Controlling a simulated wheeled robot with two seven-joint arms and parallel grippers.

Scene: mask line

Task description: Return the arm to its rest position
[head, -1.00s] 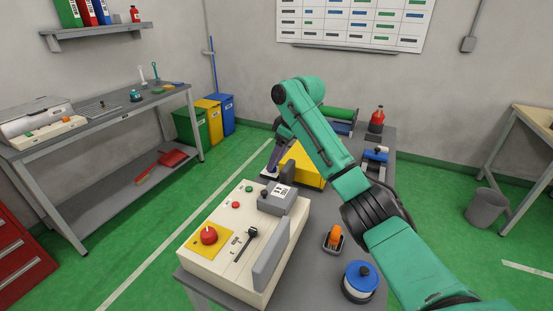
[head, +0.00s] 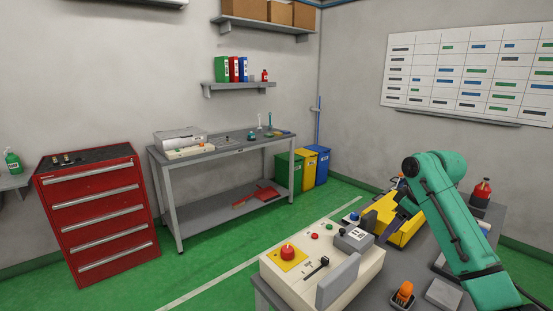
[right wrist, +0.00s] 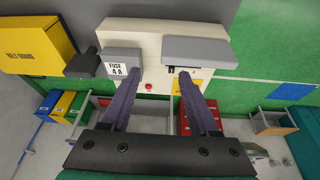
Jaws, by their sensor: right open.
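My right arm (head: 455,230) reaches in from the lower right of the head view, bent at its elbow, over the workbench. My right gripper (right wrist: 160,75) shows in the right wrist view with its two purple fingers spread apart and nothing between them. In the head view the arm largely hides it, near the yellow belt guard (head: 407,231). Beyond the fingertips in the wrist view is the cream control box (right wrist: 150,35) with a grey block labelled "FUSE 4 A" (right wrist: 121,69). My left gripper is not in view.
The control box also shows in the head view (head: 295,283), with a red button (head: 288,252). A red drawer cabinet (head: 100,215) and side table (head: 225,148) stand left. Green floor between is clear.

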